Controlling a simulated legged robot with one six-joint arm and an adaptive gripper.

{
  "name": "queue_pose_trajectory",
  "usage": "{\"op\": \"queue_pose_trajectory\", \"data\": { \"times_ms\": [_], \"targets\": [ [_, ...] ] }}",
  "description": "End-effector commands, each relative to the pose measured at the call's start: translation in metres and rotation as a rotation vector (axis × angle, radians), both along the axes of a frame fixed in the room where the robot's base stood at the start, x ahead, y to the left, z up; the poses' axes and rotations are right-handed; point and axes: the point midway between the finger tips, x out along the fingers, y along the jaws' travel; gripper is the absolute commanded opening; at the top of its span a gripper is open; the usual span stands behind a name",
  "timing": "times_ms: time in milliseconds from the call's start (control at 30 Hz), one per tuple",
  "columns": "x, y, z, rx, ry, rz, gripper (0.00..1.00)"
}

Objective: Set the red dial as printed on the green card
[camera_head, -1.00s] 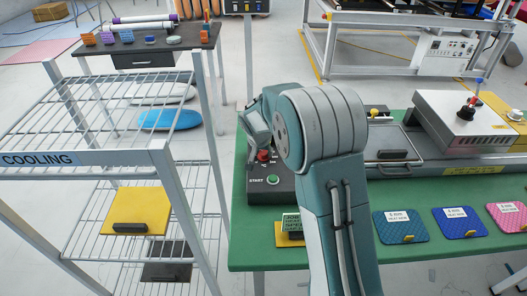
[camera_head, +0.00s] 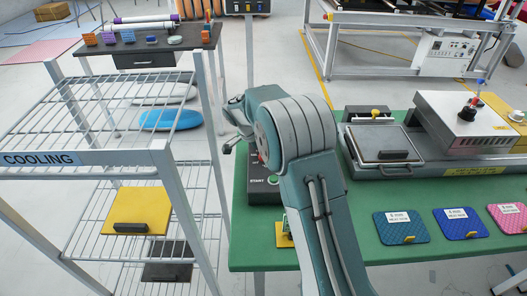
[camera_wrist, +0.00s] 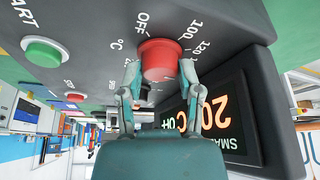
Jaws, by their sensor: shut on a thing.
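The red dial (camera_wrist: 160,58) is on a dark control box, which also shows in the head view (camera_head: 262,196). My gripper (camera_wrist: 160,72) is shut on the dial, one finger on each side. In the wrist view, printed marks OFF, 100 and 120 run around the dial; its pointer cannot be made out. A lit display (camera_wrist: 225,118) beside the dial shows 20 °C in orange, upside down. The green card (camera_head: 287,222) stands at the table's front edge, mostly hidden behind my arm, and its print cannot be read. In the head view my arm hides the gripper's fingers.
A green START button (camera_wrist: 43,52) sits on the same box. A flat press plate (camera_head: 378,141) and a grey press head (camera_head: 468,112) stand to the right. Several coloured pads, including a teal one (camera_head: 400,228), lie along the front. The COOLING rack (camera_head: 160,160) stands left.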

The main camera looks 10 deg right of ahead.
Motion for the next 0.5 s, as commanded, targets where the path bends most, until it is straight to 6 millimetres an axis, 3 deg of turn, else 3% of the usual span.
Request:
{"op": "queue_pose_trajectory", "data": {
  "times_ms": [500],
  "targets": [
    [0.0014, 0.0023, -0.0018, 0.006, -0.003, -0.1, 0.0]
  ]
}}
